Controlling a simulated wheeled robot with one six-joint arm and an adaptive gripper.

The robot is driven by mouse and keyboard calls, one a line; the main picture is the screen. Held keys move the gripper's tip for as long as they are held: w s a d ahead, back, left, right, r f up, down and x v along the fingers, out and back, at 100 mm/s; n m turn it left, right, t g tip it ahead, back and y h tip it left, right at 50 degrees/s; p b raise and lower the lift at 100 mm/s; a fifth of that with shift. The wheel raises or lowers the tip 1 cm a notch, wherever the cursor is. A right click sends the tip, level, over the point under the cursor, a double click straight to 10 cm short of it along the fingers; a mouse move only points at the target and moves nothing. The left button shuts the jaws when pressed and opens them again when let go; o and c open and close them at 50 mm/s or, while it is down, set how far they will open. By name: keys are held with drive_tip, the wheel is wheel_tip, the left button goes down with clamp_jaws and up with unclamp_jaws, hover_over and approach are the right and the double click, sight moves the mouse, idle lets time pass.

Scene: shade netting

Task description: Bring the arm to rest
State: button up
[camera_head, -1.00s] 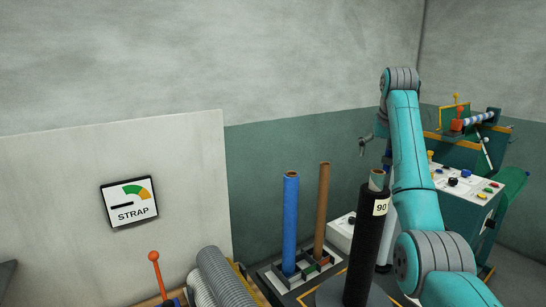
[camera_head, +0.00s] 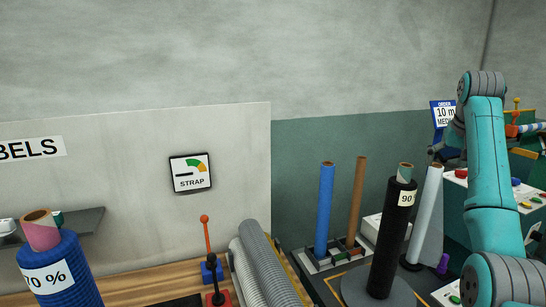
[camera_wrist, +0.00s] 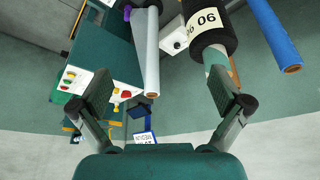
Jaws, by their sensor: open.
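My teal arm (camera_head: 488,165) stands raised at the right of the head view, bent over at its top joint. My gripper (camera_wrist: 158,92) shows in the wrist view with its two fingers wide apart and nothing between them touching the pads. In the wrist view the black roll marked 90 (camera_wrist: 208,28) and a white roll (camera_wrist: 146,55) lie beyond the fingers. I cannot tell their exact distance from the fingers.
The black roll (camera_head: 392,240) stands left of my arm, near a blue tube (camera_head: 325,210), a brown tube (camera_head: 357,200) and a white roll (camera_head: 424,215). A control machine (camera_head: 455,205) is behind the arm. A blue roll marked 70 % (camera_head: 60,275) and grey rolls (camera_head: 265,265) are left.

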drive_tip(key=a+f+n+t, duration=0.1)
drive_tip(key=a+f, duration=0.2)
drive_tip(key=f, duration=1.2)
drive_tip(key=a+f+t, duration=0.1)
drive_tip(key=a+f, duration=0.2)
drive_tip(key=f, duration=1.2)
drive_tip(key=s+a+f+t, duration=0.1)
drive_tip(key=s+a+f, duration=0.35)
drive_tip(key=f, duration=0.35)
drive_tip(key=s+a+f+n+t, duration=0.1)
drive_tip(key=s+a+f, duration=0.2)
drive_tip(key=s+f, duration=0.35)
drive_tip(key=s+a+f+t, duration=0.1)
drive_tip(key=s+a+f, duration=0.3)
drive_tip(key=f, duration=0.5)
drive_tip(key=s+a+f+n+t, duration=0.15)
drive_tip(key=s+a, duration=0.25)
drive_tip(key=s, duration=1)
drive_tip(key=s+a+f+t, duration=0.15)
drive_tip(key=s+a, duration=0.25)
drive_tip(key=s, duration=0.9)
drive_tip(key=s+a+r+t+y, duration=0.1)
drive_tip(key=s+a+r, duration=0.1)
drive_tip(key=s+r, duration=0.7)
drive_tip(key=s+a+r+n+t+y, duration=0.1)
drive_tip(key=s+r, duration=0.9)
drive_tip(key=s, duration=0.4)
drive_tip(key=shift+s+a+r+t, duration=0.15)
drive_tip(key=shift+a+t, duration=0.15)
drive_tip(key=shift+a, duration=0.05)
